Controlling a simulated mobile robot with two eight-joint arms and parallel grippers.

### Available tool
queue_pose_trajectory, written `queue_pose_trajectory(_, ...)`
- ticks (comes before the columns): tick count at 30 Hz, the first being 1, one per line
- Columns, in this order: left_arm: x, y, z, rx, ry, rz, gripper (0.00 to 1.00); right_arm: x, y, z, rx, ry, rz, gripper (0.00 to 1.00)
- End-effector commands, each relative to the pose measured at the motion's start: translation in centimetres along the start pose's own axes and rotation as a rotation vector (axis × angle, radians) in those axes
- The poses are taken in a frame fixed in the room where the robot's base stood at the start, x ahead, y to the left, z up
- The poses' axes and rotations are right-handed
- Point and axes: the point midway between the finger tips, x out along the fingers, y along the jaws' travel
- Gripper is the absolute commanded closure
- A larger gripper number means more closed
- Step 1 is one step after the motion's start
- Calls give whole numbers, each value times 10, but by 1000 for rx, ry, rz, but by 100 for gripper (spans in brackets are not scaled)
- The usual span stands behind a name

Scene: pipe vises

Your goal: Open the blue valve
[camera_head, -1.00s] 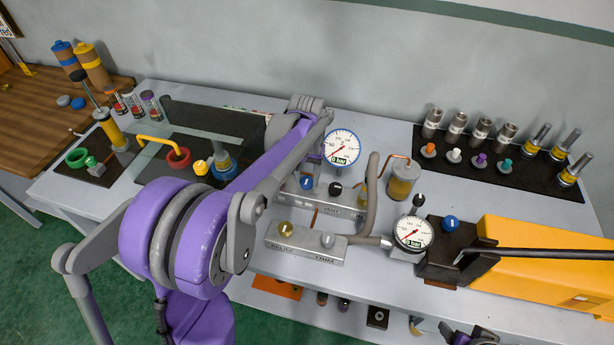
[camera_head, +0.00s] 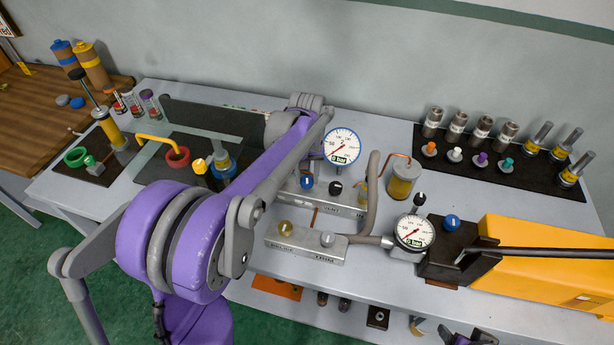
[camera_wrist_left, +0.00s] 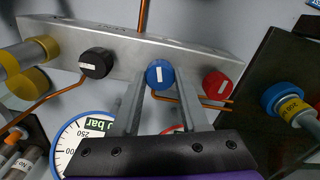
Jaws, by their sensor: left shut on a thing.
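The blue valve knob (camera_head: 306,182) sits on the front of the rear metal manifold, beside a black knob (camera_head: 336,188). In the left wrist view the blue knob (camera_wrist_left: 160,74) lies between the black knob (camera_wrist_left: 97,63) and a red knob (camera_wrist_left: 218,84), and its white mark runs upright in the picture. My left gripper (camera_wrist_left: 160,80) has its two fingers either side of the blue knob and is shut on it. In the head view my left arm hides the gripper and the red knob. Part of my right arm shows at the bottom edge; its jaws cannot be made out.
A round gauge (camera_head: 341,146) reading 0 bar stands behind the manifold. A front block (camera_head: 305,243) has brass and grey knobs. A second gauge (camera_head: 414,232), another blue knob (camera_head: 452,222) and an orange tool (camera_head: 550,265) are at right. Fittings stand on a black mat (camera_head: 480,168).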

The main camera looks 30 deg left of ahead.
Motion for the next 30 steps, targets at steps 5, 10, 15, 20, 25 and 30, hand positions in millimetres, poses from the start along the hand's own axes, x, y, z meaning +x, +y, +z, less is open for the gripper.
queue_pose_trajectory(5,0,0,0,-167,0,0,100,4,0,4,0,-4,0,26)
queue_pose_trajectory(10,0,0,0,-329,0,0,100,6,0,7,0,-6,0,26)
queue_pose_trajectory(15,0,0,0,-491,0,0,100,9,0,10,0,-8,0,26)
queue_pose_trajectory(20,0,0,0,-642,0,0,100,11,0,12,0,-10,0,26)
queue_pose_trajectory(25,0,0,0,-798,1,0,100,13,0,14,0,-12,0,26)
queue_pose_trajectory(30,0,0,0,-934,1,0,100,14,0,15,0,-13,0,26)
